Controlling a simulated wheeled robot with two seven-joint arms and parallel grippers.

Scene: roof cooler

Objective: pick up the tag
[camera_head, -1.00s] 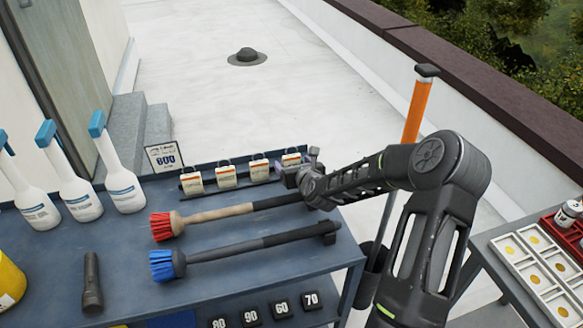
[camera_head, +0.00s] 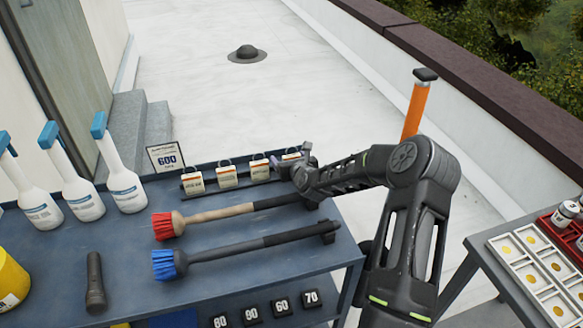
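Several white and orange tags (camera_head: 227,177) stand in a row on a dark rack at the back of the blue table. The rightmost tag (camera_head: 291,154) is partly hidden by my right gripper (camera_head: 279,167), which is at the right end of the row. The gripper's fingers are small and partly hidden, so I cannot tell whether they are open or touch the tag. My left gripper is not in view.
A red brush (camera_head: 168,225) and a blue brush (camera_head: 166,265) lie in front of the tags on the table (camera_head: 120,245). Several spray bottles (camera_head: 124,185), a sign (camera_head: 166,157) and a flashlight (camera_head: 95,282) stand or lie to the left. White trays (camera_head: 510,247) are at right.

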